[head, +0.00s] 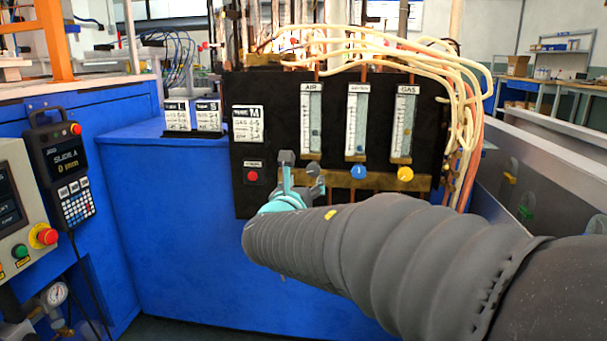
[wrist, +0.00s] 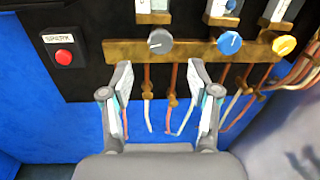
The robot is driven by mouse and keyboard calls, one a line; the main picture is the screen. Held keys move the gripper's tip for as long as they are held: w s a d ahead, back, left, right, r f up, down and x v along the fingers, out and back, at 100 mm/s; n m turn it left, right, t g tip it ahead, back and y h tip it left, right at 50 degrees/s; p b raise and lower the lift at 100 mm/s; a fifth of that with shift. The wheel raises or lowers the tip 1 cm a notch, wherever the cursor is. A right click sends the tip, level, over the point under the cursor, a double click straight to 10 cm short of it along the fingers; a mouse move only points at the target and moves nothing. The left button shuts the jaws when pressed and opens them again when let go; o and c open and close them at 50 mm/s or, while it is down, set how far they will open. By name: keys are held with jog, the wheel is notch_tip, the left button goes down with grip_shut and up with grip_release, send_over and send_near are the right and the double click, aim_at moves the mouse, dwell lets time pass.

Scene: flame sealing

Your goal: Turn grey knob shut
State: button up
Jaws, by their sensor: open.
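The grey knob (wrist: 160,41) is on the brass bar under the AIR flow tube, left of the blue knob (wrist: 229,43) and the yellow knob (wrist: 284,45). A pale mark shows on its face. My gripper (wrist: 158,72) is open and empty, its two fingers apart below the knob in the wrist view. The knob shows between and above the fingertips, and I see no contact. In the head view my gripper (head: 300,160) is in front of the panel and partly covers the grey knob (head: 314,171).
The black panel (head: 272,130) carries AIR, middle and GAS flow tubes. A red button (wrist: 64,56) is left of the knobs. The brass bar (wrist: 192,51) and several hoses lie close around the fingers. A pendant (head: 62,165) hangs at the left.

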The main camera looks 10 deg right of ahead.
aim_at(313, 171)
jog(key=x, duration=0.7)
jog(key=shift+w+d, duration=0.15)
jog(key=shift+w, duration=0.2)
jog(key=c, duration=1.1)
